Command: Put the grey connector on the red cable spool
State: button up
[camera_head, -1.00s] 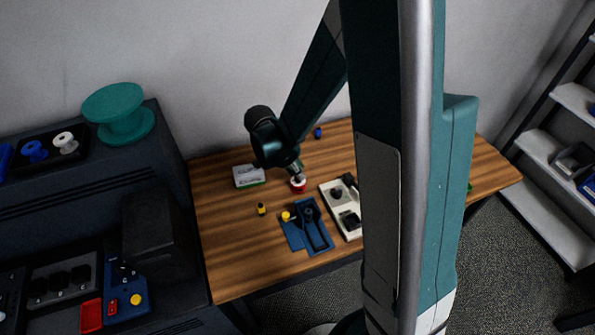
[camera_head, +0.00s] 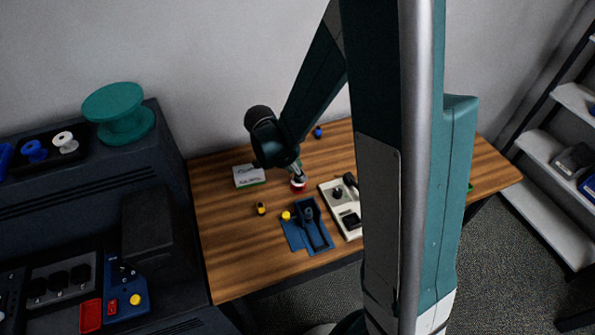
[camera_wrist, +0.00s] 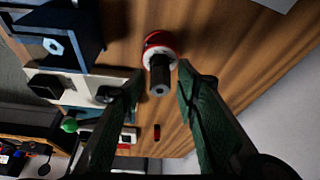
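The red cable spool (camera_head: 298,187) stands on the wooden table under my gripper (camera_head: 296,168). In the wrist view the spool (camera_wrist: 160,42) shows a red rim and a white top. The grey connector (camera_wrist: 159,80), a short dark grey cylinder with a hole in its end, sits upright at the spool's top and points toward the camera. Its lower end is hard to make out. My gripper (camera_wrist: 157,80) is open, with one finger on each side of the connector and a visible gap on both sides.
The front left of the table is clear.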

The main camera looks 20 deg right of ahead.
jog(key=shift+r, duration=0.15)
jog(key=v, duration=1.2)
jog(key=shift+p, duration=0.45)
jog(key=shift+d, duration=0.1)
jog(key=shift+r, duration=0.1)
jog(key=s+r+n+t+y, duration=0.4)
jog(key=s+r+n+t, duration=0.2)
jog(key=s+r+n, duration=0.9)
jog(key=shift+s+d+r+n+t+y, duration=0.35)
jog(key=shift+s+n, duration=0.35)
jog(key=shift+s, duration=1.1)
jog(key=shift+f, duration=0.1)
